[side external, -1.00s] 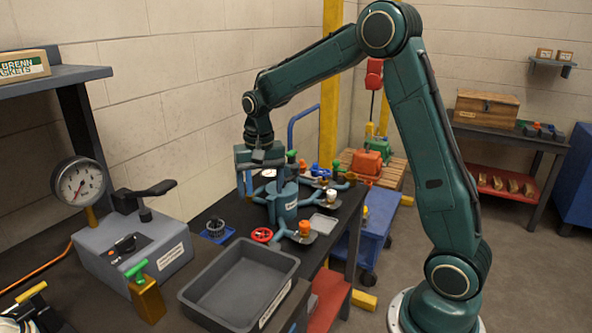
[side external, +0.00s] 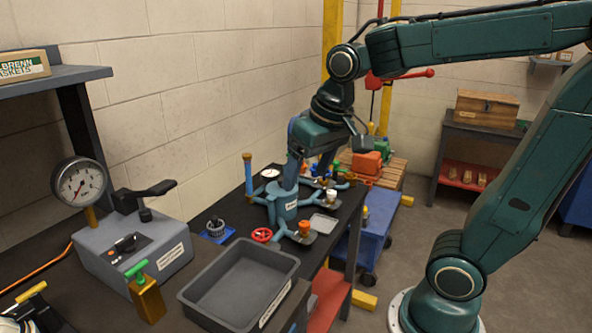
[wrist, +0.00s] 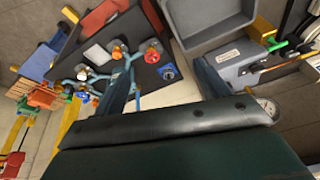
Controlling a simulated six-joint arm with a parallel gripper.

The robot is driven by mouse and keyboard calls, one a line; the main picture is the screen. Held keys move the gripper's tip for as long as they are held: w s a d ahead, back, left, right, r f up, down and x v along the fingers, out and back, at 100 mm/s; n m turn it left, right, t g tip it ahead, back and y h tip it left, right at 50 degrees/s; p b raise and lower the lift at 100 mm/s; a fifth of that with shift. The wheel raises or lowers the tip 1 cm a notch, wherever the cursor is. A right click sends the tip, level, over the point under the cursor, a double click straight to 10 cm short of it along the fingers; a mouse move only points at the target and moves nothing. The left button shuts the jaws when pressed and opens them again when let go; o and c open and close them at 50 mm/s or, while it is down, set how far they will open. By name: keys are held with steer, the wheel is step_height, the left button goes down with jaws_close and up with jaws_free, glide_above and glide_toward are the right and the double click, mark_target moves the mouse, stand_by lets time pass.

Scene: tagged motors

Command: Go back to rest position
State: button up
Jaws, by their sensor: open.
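My gripper (side external: 308,176) hangs above the black bench, over the blue manifold, with its jaws open and nothing seen between them. In the wrist view, my two fingers (wrist: 160,88) point toward the bench and stand apart. The blue manifold (side external: 283,210) has several branches with coloured knobs and caps. My gripper hides part of its top and back, and I cannot tell how high the fingers are above it.
A grey bin (side external: 240,285) sits at the bench's front. A grey box with a gauge (side external: 79,185) and black lever stands at the left. A red hand wheel (side external: 262,235) and a blue tray with a dark gear-like part (side external: 217,231) lie near the manifold. The air above the bin is free.

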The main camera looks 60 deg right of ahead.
steer(key=s+a+n+t, duration=0.2)
steer(key=s+n, duration=0.1)
steer(key=s, duration=0.6)
steer(key=shift+s+f, duration=0.35)
steer(key=shift+f, duration=0.05)
steer(key=shift+a, duration=0.1)
stand_by(0.4)
